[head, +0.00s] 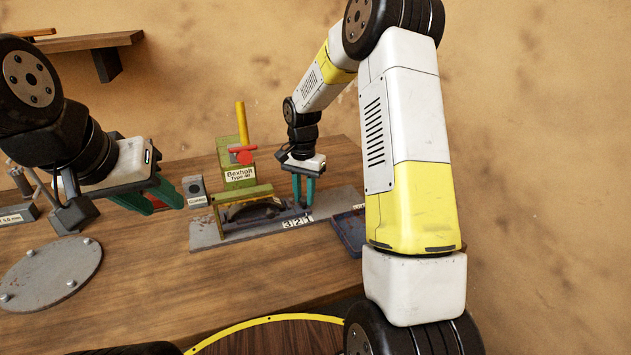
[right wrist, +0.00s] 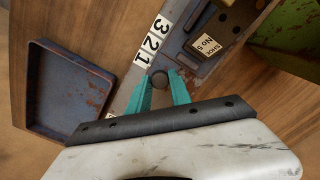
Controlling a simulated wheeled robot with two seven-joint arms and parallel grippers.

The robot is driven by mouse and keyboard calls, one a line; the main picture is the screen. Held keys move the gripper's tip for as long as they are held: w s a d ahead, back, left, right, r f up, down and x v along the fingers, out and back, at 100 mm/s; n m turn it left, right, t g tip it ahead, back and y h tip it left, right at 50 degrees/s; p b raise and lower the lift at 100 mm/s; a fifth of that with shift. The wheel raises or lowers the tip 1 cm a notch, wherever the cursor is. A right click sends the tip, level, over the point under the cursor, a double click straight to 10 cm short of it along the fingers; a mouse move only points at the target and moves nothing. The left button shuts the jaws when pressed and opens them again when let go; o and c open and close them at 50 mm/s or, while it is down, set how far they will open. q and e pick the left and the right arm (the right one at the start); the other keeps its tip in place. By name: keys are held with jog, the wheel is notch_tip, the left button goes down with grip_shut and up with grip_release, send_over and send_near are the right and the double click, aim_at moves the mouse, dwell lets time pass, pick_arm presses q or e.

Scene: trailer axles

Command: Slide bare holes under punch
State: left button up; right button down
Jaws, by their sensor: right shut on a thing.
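The green punch press (head: 238,165), labelled Bexholt, has an upright yellow lever (head: 241,122) and a red part at its front. In front of it is a green frame (head: 245,203) with a dark curved shoe (head: 253,212) on a grey base plate (head: 215,238). The number strip (head: 297,223) reads 3 2 1; it shows in the right wrist view (right wrist: 152,40). My right gripper (head: 303,204) is shut on a dark round knob (right wrist: 160,79) at the slide's right end.
A blue tray (head: 350,229) lies right of the base plate; it shows at left in the right wrist view (right wrist: 66,92). A round metal plate (head: 50,272) lies at the left. A small grey block (head: 195,189) stands beside the press. The table's front middle is clear.

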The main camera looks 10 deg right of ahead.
aim_at(282, 213)
jog(key=a, duration=0.6)
jog(key=shift+s+a+r, duration=0.1)
jog(key=shift+s+a, duration=0.15)
jog(key=shift+s, duration=0.15)
jog(key=c, duration=1.2)
grip_release()
jog(key=shift+a, duration=0.1)
jog(key=shift+r, duration=0.3)
notch_tip(282, 213, up, 7)
jog(key=shift+r, duration=0.1)
